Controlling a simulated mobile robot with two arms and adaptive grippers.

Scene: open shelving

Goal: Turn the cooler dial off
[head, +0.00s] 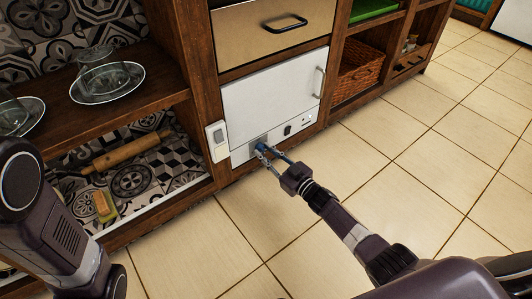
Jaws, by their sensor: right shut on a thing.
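The cooler (272,95) is a white box with a vertical door handle, built low into the wooden shelving. Its dial (260,147) sits on the strip below the door, at the left, and shows bluish between my fingers. My right gripper (264,150) is shut on the dial, reaching in from the lower right. The fingers cover much of the dial, so its setting cannot be read. A small black switch (287,131) is to the right of the dial. Of my left side, only arm links show at the left edge; the left gripper is out of view.
A white box with a switch (217,140) is on the post left of the cooler. Shelves at left hold glass dishes (107,80), a rolling pin (126,152) and a sponge (105,206). A wicker basket (358,76) is at right. The tiled floor (420,150) is clear.

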